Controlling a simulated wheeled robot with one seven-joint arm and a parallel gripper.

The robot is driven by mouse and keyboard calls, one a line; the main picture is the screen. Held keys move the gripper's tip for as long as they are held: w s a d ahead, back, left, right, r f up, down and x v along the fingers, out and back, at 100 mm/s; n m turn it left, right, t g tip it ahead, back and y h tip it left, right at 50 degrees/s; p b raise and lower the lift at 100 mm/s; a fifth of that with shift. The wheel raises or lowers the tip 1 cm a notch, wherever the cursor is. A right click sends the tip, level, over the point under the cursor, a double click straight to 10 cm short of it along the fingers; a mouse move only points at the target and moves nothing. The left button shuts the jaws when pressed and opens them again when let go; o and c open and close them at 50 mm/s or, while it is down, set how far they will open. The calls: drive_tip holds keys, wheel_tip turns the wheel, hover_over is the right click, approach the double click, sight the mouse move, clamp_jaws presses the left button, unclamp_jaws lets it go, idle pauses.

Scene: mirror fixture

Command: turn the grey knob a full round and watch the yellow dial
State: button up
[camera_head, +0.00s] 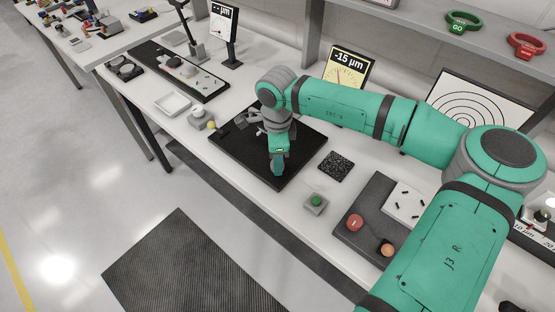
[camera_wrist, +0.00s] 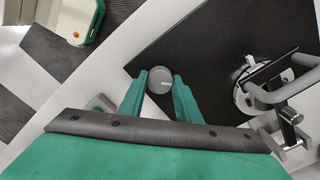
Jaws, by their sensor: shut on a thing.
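The grey round knob (camera_wrist: 160,77) shows in the wrist view over the black plate (camera_wrist: 215,50). My gripper (camera_wrist: 160,85) is shut on it, with one green finger at its left and one at its right. In the head view my gripper (camera_head: 279,170) is over the front part of the black plate (camera_head: 305,155), and the knob is hidden. The yellow dial (camera_head: 348,68) stands upright behind my arm and reads -15 µm. The mirror fixture (camera_wrist: 250,96), a pale round part with grey metal brackets, is right of my gripper in the wrist view.
A small yellow ball (camera_head: 211,125) and a grey holder (camera_head: 198,117) stand left of the plate. A dark textured square (camera_head: 336,166) and a green button box (camera_head: 315,203) lie to its right. A second display (camera_head: 223,22) stands at the back left.

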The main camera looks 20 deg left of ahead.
idle(0.3)
drive_tip(key=o, duration=1.1)
drive_tip(key=shift+w, duration=0.15)
drive_tip(key=shift+c, duration=0.2)
drive_tip(key=shift+d, duration=0.2)
wheel_tip(320, 180, up, 11)
drive_tip(key=shift+a, duration=0.15)
drive_tip(key=shift+w+f, duration=0.1)
drive_tip(key=shift+f, duration=0.05)
